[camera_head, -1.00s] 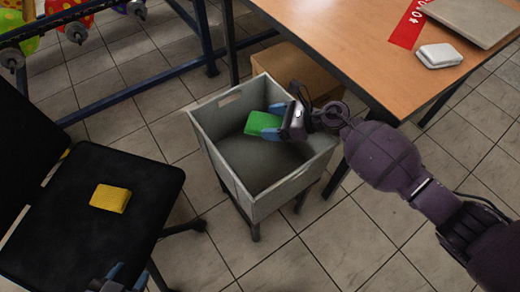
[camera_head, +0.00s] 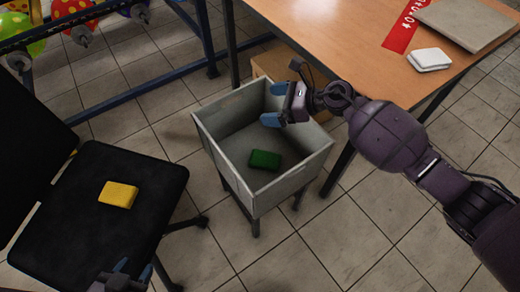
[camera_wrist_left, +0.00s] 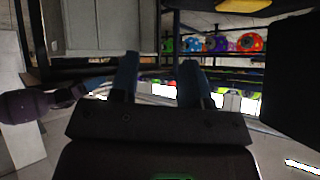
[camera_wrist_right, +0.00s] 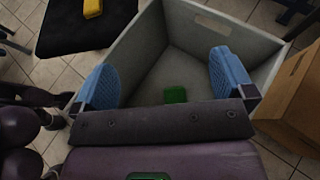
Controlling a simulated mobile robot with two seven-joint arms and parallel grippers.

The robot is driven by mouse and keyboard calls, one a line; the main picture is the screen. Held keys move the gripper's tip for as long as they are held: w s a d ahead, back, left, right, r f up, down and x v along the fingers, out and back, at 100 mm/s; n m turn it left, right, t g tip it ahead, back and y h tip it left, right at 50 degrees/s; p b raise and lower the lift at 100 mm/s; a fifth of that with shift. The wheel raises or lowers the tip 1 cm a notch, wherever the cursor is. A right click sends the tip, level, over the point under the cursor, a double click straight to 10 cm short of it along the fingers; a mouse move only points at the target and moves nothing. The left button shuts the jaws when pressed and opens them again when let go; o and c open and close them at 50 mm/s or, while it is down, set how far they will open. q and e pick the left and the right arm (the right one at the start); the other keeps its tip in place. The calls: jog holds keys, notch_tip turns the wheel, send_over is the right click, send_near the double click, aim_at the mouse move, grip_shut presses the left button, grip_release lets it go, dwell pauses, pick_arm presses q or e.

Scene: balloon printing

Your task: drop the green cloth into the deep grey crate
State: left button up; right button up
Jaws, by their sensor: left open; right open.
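The green cloth (camera_head: 265,160) lies on the floor of the deep grey crate (camera_head: 226,176), apart from both grippers. In the right wrist view the cloth (camera_wrist_right: 175,95) shows below and between the fingers, inside the crate (camera_wrist_right: 215,30). My right gripper (camera_head: 272,104) is open and empty above the crate. It also shows in the right wrist view (camera_wrist_right: 165,82) with its blue fingers spread. My left gripper (camera_head: 134,268) is at the bottom left of the head view by the black chair, and its open, empty fingers show in the left wrist view (camera_wrist_left: 160,75).
A yellow cloth (camera_head: 118,194) lies on the black chair seat (camera_head: 150,180). A wooden table (camera_head: 340,30) holds a white cloth (camera_head: 429,59) and a grey slab. A cardboard box (camera_head: 275,65) stands behind the crate. Balloons hang on a rack at the upper left.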

pick_arm(q)
jog(key=shift+s+a+r+n+p, duration=0.1)
jog(key=shift+s+a+n+p, duration=0.2)
jog(key=shift+p, duration=0.55)
jog(key=shift+s+a+r+n+p, duration=0.15)
jog(key=shift+s+p, duration=0.25)
jog(key=shift+p, duration=0.4)
pick_arm(e)
notch_tip(320, 180, up, 12)
jog(key=shift+r, duration=0.2)
pick_arm(q)
jog(key=shift+f, duration=0.15)
